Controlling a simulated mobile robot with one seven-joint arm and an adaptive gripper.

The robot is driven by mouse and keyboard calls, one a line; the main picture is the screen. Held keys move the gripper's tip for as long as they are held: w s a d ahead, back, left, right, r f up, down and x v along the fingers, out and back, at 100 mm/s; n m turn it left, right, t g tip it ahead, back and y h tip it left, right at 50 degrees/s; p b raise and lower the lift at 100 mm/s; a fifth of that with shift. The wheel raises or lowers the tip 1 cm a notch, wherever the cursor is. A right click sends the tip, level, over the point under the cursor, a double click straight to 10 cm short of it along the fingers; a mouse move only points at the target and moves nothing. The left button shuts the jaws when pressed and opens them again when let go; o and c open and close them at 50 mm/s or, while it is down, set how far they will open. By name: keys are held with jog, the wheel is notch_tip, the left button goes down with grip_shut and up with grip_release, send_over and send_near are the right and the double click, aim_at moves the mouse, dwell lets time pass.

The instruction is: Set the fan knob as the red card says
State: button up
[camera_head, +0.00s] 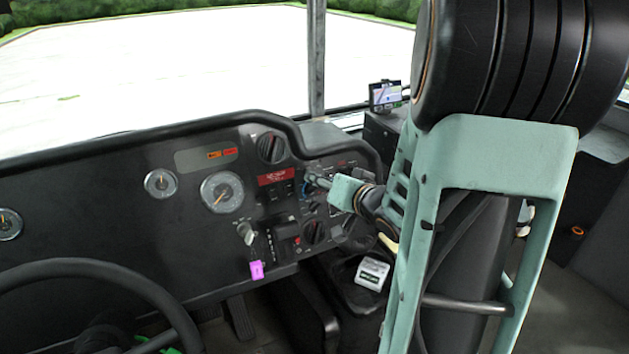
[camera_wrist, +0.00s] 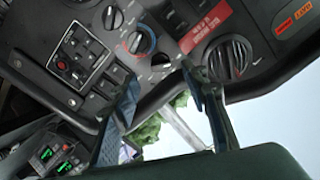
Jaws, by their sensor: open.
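A red card (camera_head: 276,176) with white text is on the dashboard; it also shows in the wrist view (camera_wrist: 205,27), its words too small to read. I cannot tell for sure which knob is the fan knob. In the wrist view a knob with a blue and red ring (camera_wrist: 140,42) lies ahead of the fingers, with a small knob (camera_wrist: 112,17) above left of it. My gripper (camera_wrist: 160,82) is open and empty, fingers apart, near the panel (camera_head: 316,180).
Switches (camera_wrist: 75,60) and more knobs (camera_head: 315,232) crowd the panel. A pink tag (camera_head: 257,270) hangs below a key. The steering wheel (camera_head: 95,268) is at left. A white-topped item (camera_head: 372,273) stands below my arm, and a small screen (camera_head: 385,95) stands behind.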

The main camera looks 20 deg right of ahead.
jog(key=b+x, duration=0.1)
jog(key=x, duration=0.4)
jog(key=shift+w, duration=0.1)
grip_shut()
